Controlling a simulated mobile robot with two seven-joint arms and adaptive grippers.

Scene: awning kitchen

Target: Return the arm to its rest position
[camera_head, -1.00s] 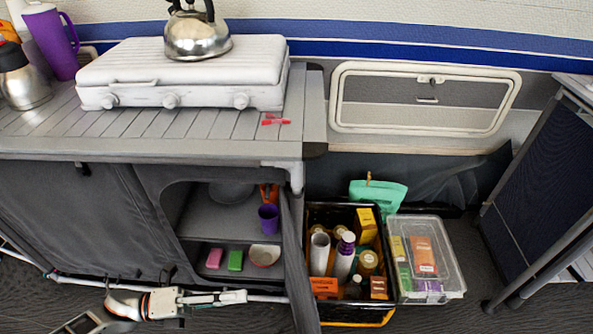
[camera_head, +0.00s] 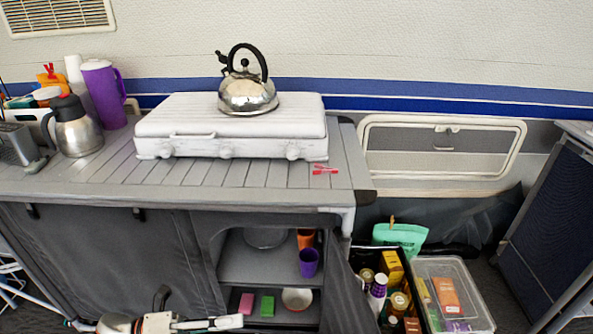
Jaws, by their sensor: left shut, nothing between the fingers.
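My left gripper (camera_head: 228,323) is at the bottom edge of the head view, its arm coming in from the lower left. Its fingers are together and empty, pointing right. It is in front of the grey cabinet, just below and left of the pink block (camera_head: 246,304) on the open shelf. I cannot tell the exact gap to the cabinet. My right gripper is not in view.
The grey cabinet (camera_head: 110,250) carries a white stove (camera_head: 235,135) with a kettle (camera_head: 248,95) on it. Its open shelf holds a green block (camera_head: 267,306), a bowl (camera_head: 297,298) and cups. A black crate (camera_head: 357,257) and a clear bin (camera_head: 455,262) stand right.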

